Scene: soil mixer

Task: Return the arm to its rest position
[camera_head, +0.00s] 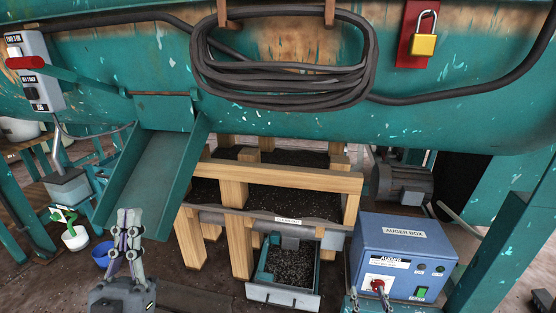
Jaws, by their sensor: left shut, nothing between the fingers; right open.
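My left gripper (129,218) stands upright at the lower left, in front of the green chute. Its fingers are close together with nothing between them. My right gripper (367,298) shows only in part at the bottom edge, in front of the blue auger box. Its fingers are apart and I see nothing held; the rest of that gripper is cut off by the frame.
The blue auger box (403,243) has a red switch and a green button. An open drawer (284,294) holding dark soil is left of it. The green chute (152,165) slopes down behind my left gripper. A yellow padlock (423,45) hangs on the mixer (450,110).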

